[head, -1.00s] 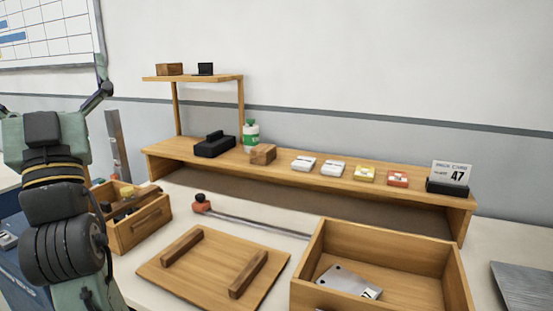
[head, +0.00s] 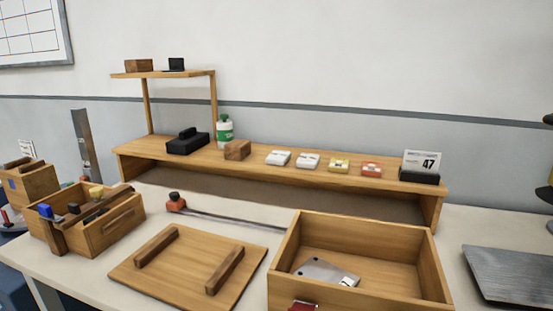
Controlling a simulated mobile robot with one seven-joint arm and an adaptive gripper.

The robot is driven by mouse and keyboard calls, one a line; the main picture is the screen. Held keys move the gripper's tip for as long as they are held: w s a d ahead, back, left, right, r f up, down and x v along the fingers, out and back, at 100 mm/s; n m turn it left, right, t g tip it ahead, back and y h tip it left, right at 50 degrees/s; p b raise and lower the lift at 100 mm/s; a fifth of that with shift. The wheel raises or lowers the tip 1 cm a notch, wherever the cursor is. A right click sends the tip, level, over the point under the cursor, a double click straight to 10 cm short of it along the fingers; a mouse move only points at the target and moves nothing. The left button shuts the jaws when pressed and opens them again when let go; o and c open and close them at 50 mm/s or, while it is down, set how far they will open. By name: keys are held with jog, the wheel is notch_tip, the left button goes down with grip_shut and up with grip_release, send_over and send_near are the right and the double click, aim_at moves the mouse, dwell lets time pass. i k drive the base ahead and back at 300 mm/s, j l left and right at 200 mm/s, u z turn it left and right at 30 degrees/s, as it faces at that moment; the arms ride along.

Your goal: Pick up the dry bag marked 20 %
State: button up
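Several small packets lie in a row on the long wooden shelf. They are a white packet (head: 278,158), a second white packet (head: 308,161), a yellow packet (head: 339,166) and a red packet (head: 371,169). Their markings are too small to read, so I cannot tell whether one is the dry bag marked 20 %. My gripper is not in view.
A card marked 47 (head: 421,163) stands at the shelf's right end. A wooden block (head: 237,150), a green-and-white bottle (head: 225,130) and a black device (head: 187,142) stand left of the packets. An open wooden box (head: 432,271) and a handled board (head: 190,268) lie in front.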

aim_at(278, 158)
jog(key=i+l+u, duration=0.25)
jog(key=u, duration=0.2)
jog(key=i+l+u, duration=0.4)
